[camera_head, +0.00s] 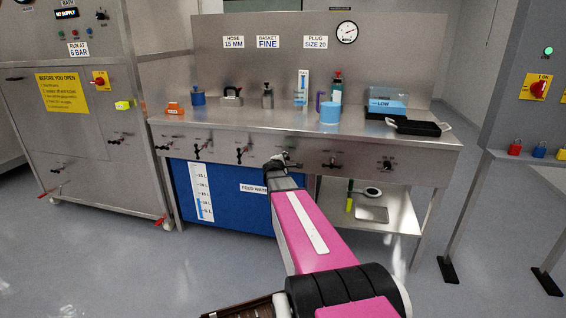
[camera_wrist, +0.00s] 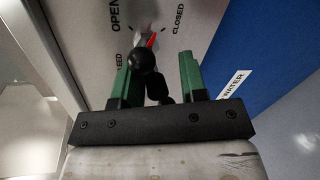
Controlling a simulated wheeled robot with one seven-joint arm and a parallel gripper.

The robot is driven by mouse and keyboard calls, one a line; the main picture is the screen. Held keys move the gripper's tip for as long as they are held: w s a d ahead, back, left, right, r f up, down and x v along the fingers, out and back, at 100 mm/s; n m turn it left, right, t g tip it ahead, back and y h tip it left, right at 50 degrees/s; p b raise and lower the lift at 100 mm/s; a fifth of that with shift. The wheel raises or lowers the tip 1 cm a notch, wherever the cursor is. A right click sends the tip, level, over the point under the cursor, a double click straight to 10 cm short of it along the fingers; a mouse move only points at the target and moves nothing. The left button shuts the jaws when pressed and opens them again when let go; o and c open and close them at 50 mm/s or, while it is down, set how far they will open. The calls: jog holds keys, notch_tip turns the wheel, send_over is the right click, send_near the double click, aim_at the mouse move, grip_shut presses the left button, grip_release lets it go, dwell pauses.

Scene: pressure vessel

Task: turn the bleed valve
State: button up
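The bleed valve (camera_wrist: 148,42) shows in the wrist view, on a steel panel marked OPEN on the left and CLOSED on the right. Its label is partly hidden and ends in "EED". A red pointer sits between the two marks. A black lever with a round knob (camera_wrist: 142,60) sticks out toward me. My gripper (camera_wrist: 160,75) has its two green fingers apart. The knob is close to the left finger, with a gap to the right finger; I cannot tell if they touch. In the head view my gripper (camera_head: 284,162) is at the bench front and hides this valve.
Other black valve handles (camera_head: 240,155) line the bench front (camera_head: 350,150) on both sides. A blue feed water tank (camera_head: 235,205) is below. The bench top holds a blue cup (camera_head: 330,112) and a black tray (camera_head: 418,128). A steel cabinet (camera_head: 75,130) stands left.

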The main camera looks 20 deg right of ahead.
jog(key=shift+a+r, duration=0.1)
jog(key=v, duration=1)
jog(key=shift+s+a, duration=0.2)
jog(key=shift+s, duration=0.1)
